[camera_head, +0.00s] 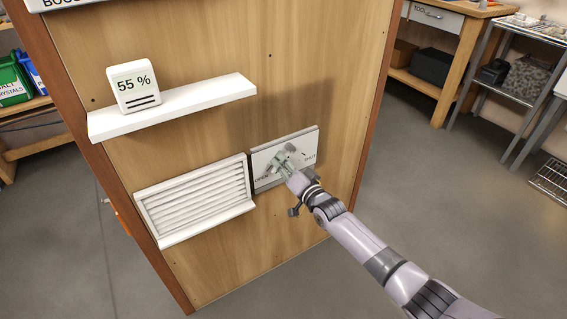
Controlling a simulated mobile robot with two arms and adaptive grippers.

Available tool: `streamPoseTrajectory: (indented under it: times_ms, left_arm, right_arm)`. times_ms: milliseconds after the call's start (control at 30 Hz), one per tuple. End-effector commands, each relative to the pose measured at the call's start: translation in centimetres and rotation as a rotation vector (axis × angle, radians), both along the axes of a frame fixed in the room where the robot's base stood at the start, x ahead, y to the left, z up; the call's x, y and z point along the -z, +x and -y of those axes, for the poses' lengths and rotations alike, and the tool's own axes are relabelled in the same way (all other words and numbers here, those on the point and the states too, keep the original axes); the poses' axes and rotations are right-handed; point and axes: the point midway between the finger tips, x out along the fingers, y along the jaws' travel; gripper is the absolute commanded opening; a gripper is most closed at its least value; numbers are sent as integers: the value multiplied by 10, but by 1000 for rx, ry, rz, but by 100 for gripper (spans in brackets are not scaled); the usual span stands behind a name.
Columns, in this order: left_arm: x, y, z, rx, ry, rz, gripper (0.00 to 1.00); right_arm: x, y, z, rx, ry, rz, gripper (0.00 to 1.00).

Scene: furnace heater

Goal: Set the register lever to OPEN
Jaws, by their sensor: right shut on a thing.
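The register plate (308,138) is a pale panel on the wooden wall, just right of a white louvered vent. Lettering for OPEN shows at its lower left, and partly covered lettering shows at its right. My right gripper (287,158) is at the middle of the plate, shut on the register lever. The lever is mostly hidden behind the fingers, so its exact angle cannot be told. My right arm comes in from the lower right. My left gripper is not in view.
The louvered vent (195,200) sits left of the plate. Above it, a white shelf (190,104) juts out and holds a white 55 % display (134,88). A workbench (440,50) and a metal rack (515,70) stand at the back right. Grey floor is clear on the right.

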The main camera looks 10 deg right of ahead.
Motion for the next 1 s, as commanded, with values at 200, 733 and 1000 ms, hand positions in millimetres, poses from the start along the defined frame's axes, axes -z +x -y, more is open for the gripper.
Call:
streamPoseTrajectory:
  times_ms: [200,733,1000]
  left_arm:
    - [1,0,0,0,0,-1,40]
    - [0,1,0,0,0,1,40]
    - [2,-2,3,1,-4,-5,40]
  right_arm:
    - [1,-1,0,0,12,-7,0]
    - [0,0,0,0,8,-3,33]
    - [0,-1,0,0,8,-3,33]
